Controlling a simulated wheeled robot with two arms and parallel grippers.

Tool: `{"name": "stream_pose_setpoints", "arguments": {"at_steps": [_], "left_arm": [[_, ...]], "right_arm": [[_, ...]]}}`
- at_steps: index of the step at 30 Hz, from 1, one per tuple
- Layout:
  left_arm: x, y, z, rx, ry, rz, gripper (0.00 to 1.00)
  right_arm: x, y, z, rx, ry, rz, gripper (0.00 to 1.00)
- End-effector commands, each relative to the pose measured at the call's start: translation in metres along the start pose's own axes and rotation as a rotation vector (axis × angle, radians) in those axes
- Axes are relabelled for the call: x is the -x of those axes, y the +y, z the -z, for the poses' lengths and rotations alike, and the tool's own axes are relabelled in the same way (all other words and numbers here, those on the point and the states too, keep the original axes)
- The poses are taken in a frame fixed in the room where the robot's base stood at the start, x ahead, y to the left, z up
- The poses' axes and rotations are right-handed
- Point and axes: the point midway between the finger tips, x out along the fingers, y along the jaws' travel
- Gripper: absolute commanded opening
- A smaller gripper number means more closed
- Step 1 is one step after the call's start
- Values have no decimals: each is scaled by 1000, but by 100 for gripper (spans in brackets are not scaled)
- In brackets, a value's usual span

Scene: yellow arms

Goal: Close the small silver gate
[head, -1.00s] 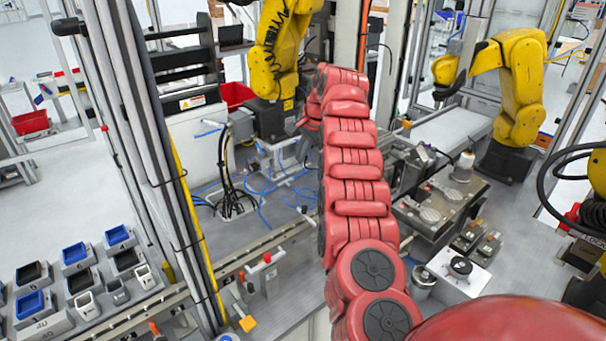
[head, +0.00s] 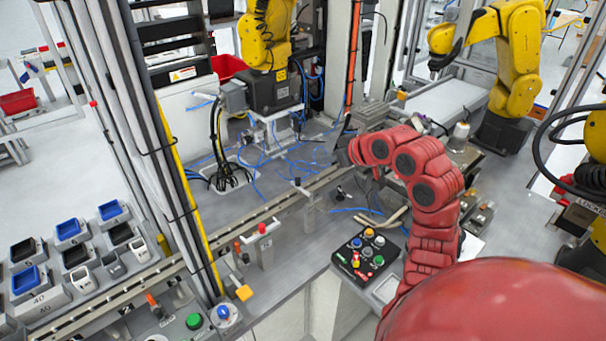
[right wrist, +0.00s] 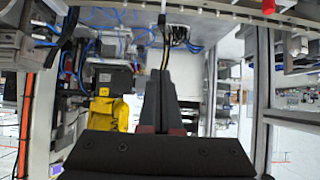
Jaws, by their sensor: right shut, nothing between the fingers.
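I cannot tell for sure which part is the small silver gate. A small silver upright plate with a red-tipped handle (head: 264,252) stands at the rail, left of the middle in the head view. Another small silver bracket (head: 308,194) stands further right along the same rail. My right gripper (head: 341,138) is beyond the rail, at the end of my red arm, apart from both parts. It also shows in the right wrist view (right wrist: 163,78), where its dark fingers are together with nothing between them. My left gripper is out of view.
Yellow robot arms (head: 268,35) stand at the back. Blue hoses and black cables (head: 232,172) lie on the floor plate behind the rail (head: 235,240).

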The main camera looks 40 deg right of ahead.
Motion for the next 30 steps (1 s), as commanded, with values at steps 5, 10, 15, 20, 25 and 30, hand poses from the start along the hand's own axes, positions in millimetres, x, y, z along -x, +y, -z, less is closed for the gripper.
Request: {"name": "stream_pose_setpoints", "arguments": {"at_steps": [5,10,15,20,25,30], "left_arm": [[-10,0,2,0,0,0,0],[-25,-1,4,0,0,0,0],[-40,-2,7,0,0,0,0],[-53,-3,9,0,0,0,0],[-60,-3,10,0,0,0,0],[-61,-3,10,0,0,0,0]], "right_arm": [[-17,-3,2,3,-5,7,0],[-52,-3,2,1,-6,7,0],[-88,-3,4,-1,-4,8,0],[-110,-2,-12,-2,-9,4,0],[-123,-1,-24,-1,-3,3,0],[-127,0,-28,0,-1,1,0]]}}
